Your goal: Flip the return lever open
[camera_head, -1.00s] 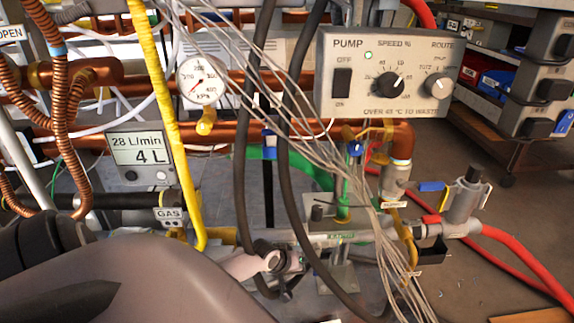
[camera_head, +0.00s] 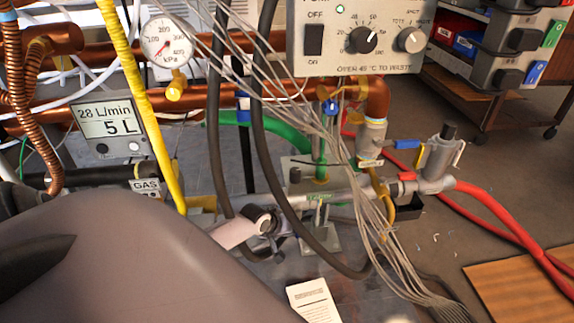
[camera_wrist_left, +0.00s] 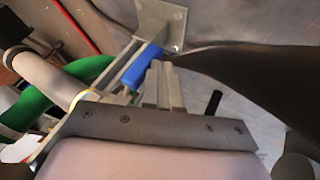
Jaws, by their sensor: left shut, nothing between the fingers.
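In the wrist view my left gripper (camera_wrist_left: 161,74) is shut and empty, its grey fingertips together. A blue handle (camera_wrist_left: 140,68) lies just left of the fingertips; I cannot tell whether they touch. In the head view my left arm comes in from the lower left, and its pale wrist end is low beside the dark hoses; its fingertips are not clear there. Blue handles show at the green riser (camera_head: 330,107) and near the right-hand valve (camera_head: 407,144). I cannot tell which is the return lever. My right gripper is out of view.
Dark hoses (camera_head: 262,130) and a bundle of thin wires (camera_head: 345,160) hang in front of the pipes. A pump box (camera_head: 375,40) is above. A red hose (camera_head: 500,215) runs right. A paper sheet (camera_head: 313,300) lies below. A green hose (camera_wrist_left: 90,75) shows in the wrist view.

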